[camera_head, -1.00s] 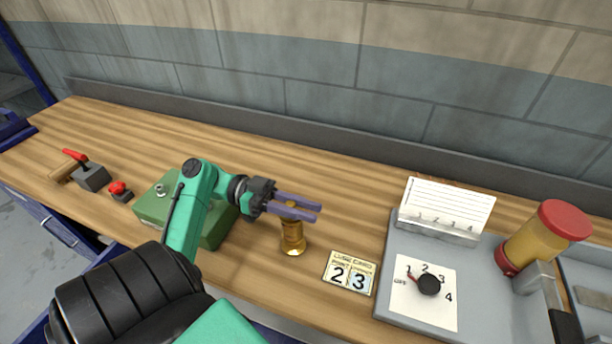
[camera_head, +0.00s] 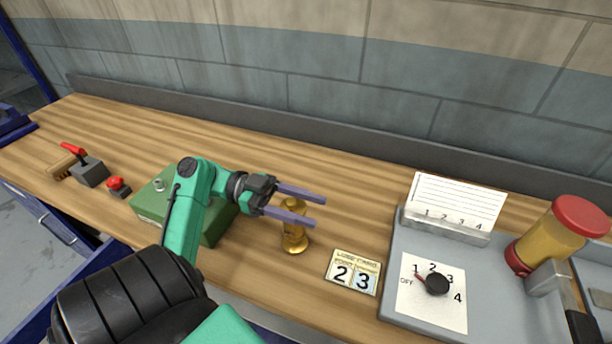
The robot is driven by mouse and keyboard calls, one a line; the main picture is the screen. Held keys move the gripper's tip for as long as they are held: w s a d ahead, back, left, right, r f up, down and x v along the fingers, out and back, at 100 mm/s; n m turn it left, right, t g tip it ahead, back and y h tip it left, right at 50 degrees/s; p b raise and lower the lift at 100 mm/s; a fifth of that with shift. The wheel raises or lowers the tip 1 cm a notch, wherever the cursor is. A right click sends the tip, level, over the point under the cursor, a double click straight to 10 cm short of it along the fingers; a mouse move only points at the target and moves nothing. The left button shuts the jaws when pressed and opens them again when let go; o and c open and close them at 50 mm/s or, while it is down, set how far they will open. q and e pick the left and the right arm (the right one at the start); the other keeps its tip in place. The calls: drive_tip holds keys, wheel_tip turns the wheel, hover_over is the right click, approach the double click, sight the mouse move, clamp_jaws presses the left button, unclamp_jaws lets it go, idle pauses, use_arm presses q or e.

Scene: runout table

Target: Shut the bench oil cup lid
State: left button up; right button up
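The brass oil cup (camera_head: 294,238) stands upright on the wooden bench, near the middle of the view. Its upper part is partly covered by the fingers of my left gripper (camera_head: 302,207), so I cannot tell the lid's exact position. The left gripper comes in from the left, with its two purple fingers spread apart at the height of the cup's top. Nothing shows held between the fingers. I cannot tell whether a finger touches the cup. My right gripper is not in view.
A card (camera_head: 353,272) reading 2 and 3 lies right of the cup. Further right is a grey panel (camera_head: 393,308) with a dial (camera_head: 437,284), a card holder and a red-capped jar (camera_head: 551,235). A green box (camera_head: 151,204) sits left, beside a red button (camera_head: 117,185) and red-handled lever (camera_head: 88,170).

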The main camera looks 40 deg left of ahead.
use_arm(q)
wheel_tip(320, 180, up, 20)
drive_tip(key=b, duration=0.2)
drive_tip(key=shift+b, duration=0.3)
idle(0.5)
